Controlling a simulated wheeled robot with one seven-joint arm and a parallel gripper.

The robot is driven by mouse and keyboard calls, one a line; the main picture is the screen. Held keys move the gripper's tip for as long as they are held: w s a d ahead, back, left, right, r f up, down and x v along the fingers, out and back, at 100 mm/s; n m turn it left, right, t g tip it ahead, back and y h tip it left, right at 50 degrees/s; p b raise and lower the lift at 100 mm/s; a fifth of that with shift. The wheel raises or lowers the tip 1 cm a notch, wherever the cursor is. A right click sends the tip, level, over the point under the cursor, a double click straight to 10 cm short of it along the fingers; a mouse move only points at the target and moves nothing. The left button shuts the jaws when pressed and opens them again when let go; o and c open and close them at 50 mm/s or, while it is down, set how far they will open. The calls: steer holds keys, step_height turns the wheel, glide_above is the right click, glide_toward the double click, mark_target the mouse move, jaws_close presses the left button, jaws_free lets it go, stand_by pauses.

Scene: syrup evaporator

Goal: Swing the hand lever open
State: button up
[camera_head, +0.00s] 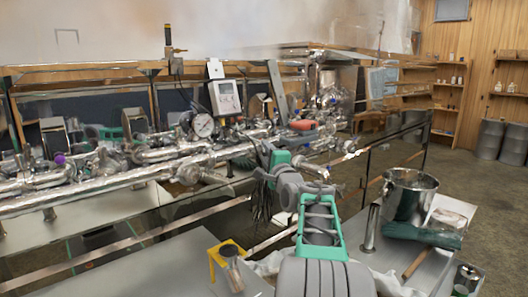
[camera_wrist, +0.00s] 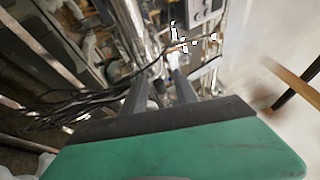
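An orange-red handle (camera_head: 303,125), possibly the hand lever, lies along the steel pipework right of the control box in the head view. I cannot tell whether it is the lever meant. My gripper (camera_wrist: 160,82) shows in the wrist view as a green body with two dark fingers spread apart. It is open, with bright steel pipework beyond and between the fingers. No lever is clearly seen in its grasp. In the head view my arm reaches forward to the pipes, its end just left of and below the orange-red handle; the fingertips are hidden there.
A control box (camera_head: 225,98) and a round gauge (camera_head: 203,125) stand above the pipes (camera_head: 110,185). Dark cables (camera_wrist: 60,112) hang left of my gripper. A steel pot (camera_head: 408,195) and a green cloth (camera_head: 422,236) lie on the right bench. Open floor lies at right.

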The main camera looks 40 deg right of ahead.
steer(key=shift+x, duration=1.2)
steer(key=shift+a, duration=0.1)
jaws_close()
stand_by(0.4)
